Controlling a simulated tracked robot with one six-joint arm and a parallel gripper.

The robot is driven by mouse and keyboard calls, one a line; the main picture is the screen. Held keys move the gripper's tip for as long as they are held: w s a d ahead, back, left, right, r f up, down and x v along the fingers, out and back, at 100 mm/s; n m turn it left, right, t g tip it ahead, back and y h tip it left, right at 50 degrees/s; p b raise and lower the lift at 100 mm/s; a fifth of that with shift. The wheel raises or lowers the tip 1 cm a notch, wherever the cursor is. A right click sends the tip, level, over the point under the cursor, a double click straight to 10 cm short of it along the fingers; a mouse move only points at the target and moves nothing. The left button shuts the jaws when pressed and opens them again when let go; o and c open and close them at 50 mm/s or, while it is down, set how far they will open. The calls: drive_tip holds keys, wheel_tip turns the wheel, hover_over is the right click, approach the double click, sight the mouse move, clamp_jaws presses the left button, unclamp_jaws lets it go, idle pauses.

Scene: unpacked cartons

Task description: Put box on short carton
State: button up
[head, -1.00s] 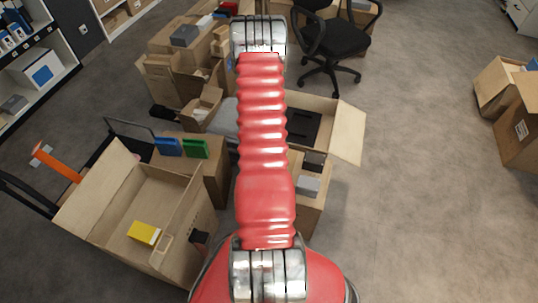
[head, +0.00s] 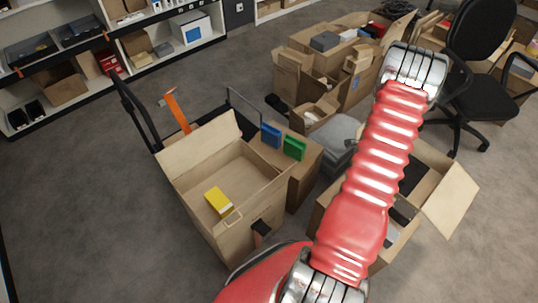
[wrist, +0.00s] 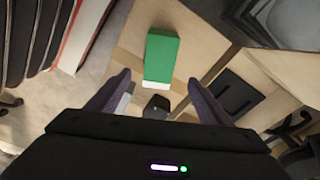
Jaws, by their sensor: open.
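In the head view a green box (head: 294,148) and a blue box (head: 271,135) stand on a brown carton (head: 306,172). A yellow box (head: 217,201) lies inside an open carton (head: 208,158) left of it. I cannot tell which carton is the short one. In the wrist view the green box (wrist: 160,57) lies beyond my gripper (wrist: 158,78) on a cardboard surface (wrist: 202,47), in line with the gap between the fingers. My gripper is open, with nothing between its fingers. In the head view my red arm reaches up and right, and its gripper is not visible.
An open carton with a raised flap (head: 450,204) stands right of my arm. More cartons (head: 322,58) are stacked at the back. A black office chair (head: 480,70) stands at upper right. Shelves (head: 75,50) line the back left. Grey floor (head: 80,190) is clear at left.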

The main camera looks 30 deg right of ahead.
drive_tip(key=w+a+r+n+t, duration=0.1)
drive_tip(key=w+a+r+n, duration=0.35)
drive_tip(key=a+r, duration=0.4)
drive_tip(key=w+a+r+n+t+h, duration=0.1)
drive_tip(key=w+a+r+n, duration=0.4)
drive_tip(key=r, duration=0.7)
drive_tip(key=w+a+r+n+t, duration=0.1)
drive_tip(key=w+a+r+n, duration=0.4)
drive_tip(key=a+r, duration=0.4)
drive_tip(key=s+a+r+n+t, duration=0.15)
drive_tip(key=a+r+n, duration=0.45)
drive_tip(key=a+r, duration=0.65)
drive_tip(key=s+a+r+n+t+y, duration=0.1)
drive_tip(key=s+a+n, duration=0.3)
drive_tip(key=a, duration=0.3)
drive_tip(key=s+a+r+n+t, duration=0.1)
drive_tip(key=s+a+n, duration=0.4)
drive_tip(key=a, duration=0.3)
drive_tip(key=shift+s+r+y, duration=0.3)
drive_tip(key=shift+y, duration=0.1)
drive_tip(key=shift+a, duration=0.1)
